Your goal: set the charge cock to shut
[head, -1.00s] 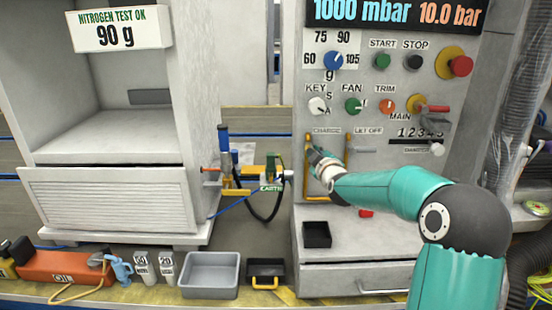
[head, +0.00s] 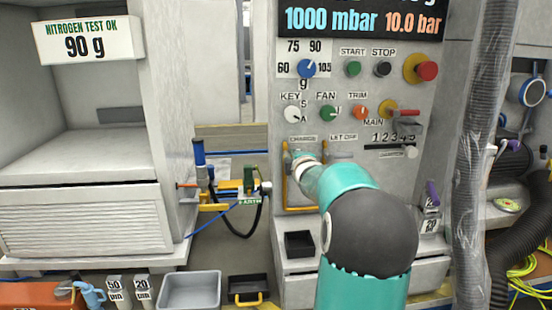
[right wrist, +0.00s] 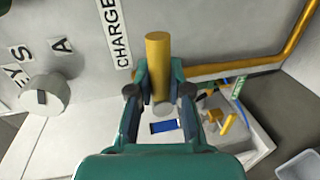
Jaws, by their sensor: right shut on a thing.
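The charge cock's yellow handle (right wrist: 157,62) stands between the fingers of my right gripper (right wrist: 159,92) in the right wrist view. The gripper is shut on it. The handle lies roughly parallel to the CHARGE label (right wrist: 115,32) beside it. In the head view my right gripper (head: 299,160) is at the panel just below the CHARGE label (head: 303,138). There the gripper and arm hide the cock. A yellow pipe (right wrist: 255,65) runs off at an angle behind the handle. My left gripper is not in view.
The LET OFF cock (head: 342,155) is close on the right. Above are the KEY knob (head: 293,113), FAN knob (head: 327,112) and TRIM knob (head: 361,112). A clear-wrapped hose (head: 470,150) hangs at the right.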

